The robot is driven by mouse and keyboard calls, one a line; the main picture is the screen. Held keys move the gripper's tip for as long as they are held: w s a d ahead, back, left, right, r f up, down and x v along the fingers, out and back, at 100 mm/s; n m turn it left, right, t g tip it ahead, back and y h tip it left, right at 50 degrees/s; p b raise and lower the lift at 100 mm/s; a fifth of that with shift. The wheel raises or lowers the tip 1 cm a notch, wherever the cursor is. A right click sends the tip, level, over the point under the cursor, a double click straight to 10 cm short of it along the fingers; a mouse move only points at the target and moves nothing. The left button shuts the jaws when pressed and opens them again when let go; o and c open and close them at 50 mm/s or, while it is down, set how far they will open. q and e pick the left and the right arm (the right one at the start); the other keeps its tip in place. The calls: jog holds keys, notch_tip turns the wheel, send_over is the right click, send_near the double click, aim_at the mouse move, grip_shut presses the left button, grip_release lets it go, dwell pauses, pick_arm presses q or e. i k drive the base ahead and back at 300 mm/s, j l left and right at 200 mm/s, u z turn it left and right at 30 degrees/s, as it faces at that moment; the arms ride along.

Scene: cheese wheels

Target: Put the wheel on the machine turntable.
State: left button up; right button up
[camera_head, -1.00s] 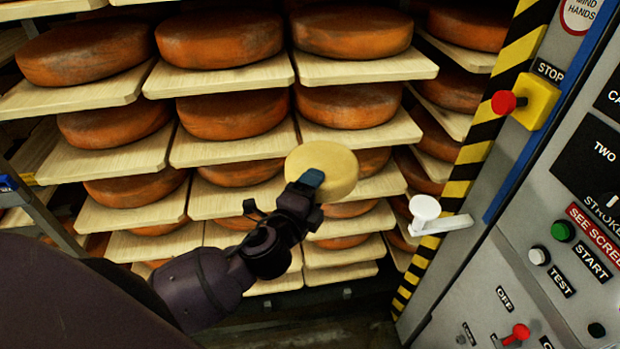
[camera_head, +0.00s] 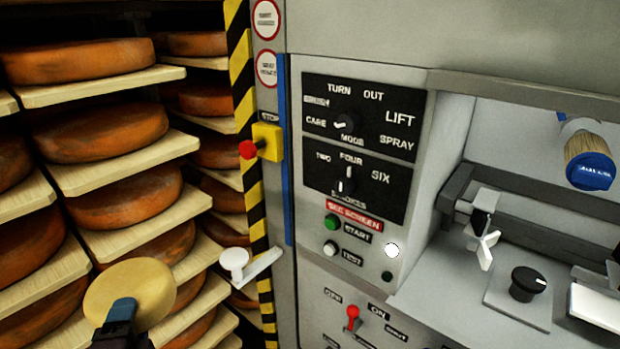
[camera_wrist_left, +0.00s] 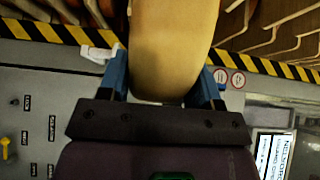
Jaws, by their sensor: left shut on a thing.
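A pale yellow cheese wheel (camera_head: 130,292) is at the lower left of the head view, in front of the racks. My left gripper (camera_head: 122,312) is shut on it. In the left wrist view the wheel (camera_wrist_left: 174,45) sits between the two blue fingers of my left gripper (camera_wrist_left: 165,85). The machine (camera_head: 430,130) fills the right of the head view, with an open bay. In the bay a black knob-like part (camera_head: 528,283) stands on a light plate. I cannot make out a turntable for sure. My right gripper is not in view.
Racks with orange wheels on pale boards (camera_head: 110,183) stand at the left. A striped post (camera_head: 245,120), a red stop button (camera_head: 250,150) and a white lever (camera_head: 236,262) lie between racks and bay. A brush (camera_head: 588,160) and a small white cross-shaped part (camera_head: 482,244) are inside the bay.

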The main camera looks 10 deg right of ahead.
aim_at(530, 276)
jog(key=k+l+z, duration=0.1)
jog(key=k+l, duration=0.15)
jog(key=k+z, duration=0.1)
jog(key=z, duration=1.6)
jog(key=i+l+z, duration=0.25)
jog(key=z, duration=0.15)
jog(key=i+l, duration=0.1)
jog(key=i, duration=0.1)
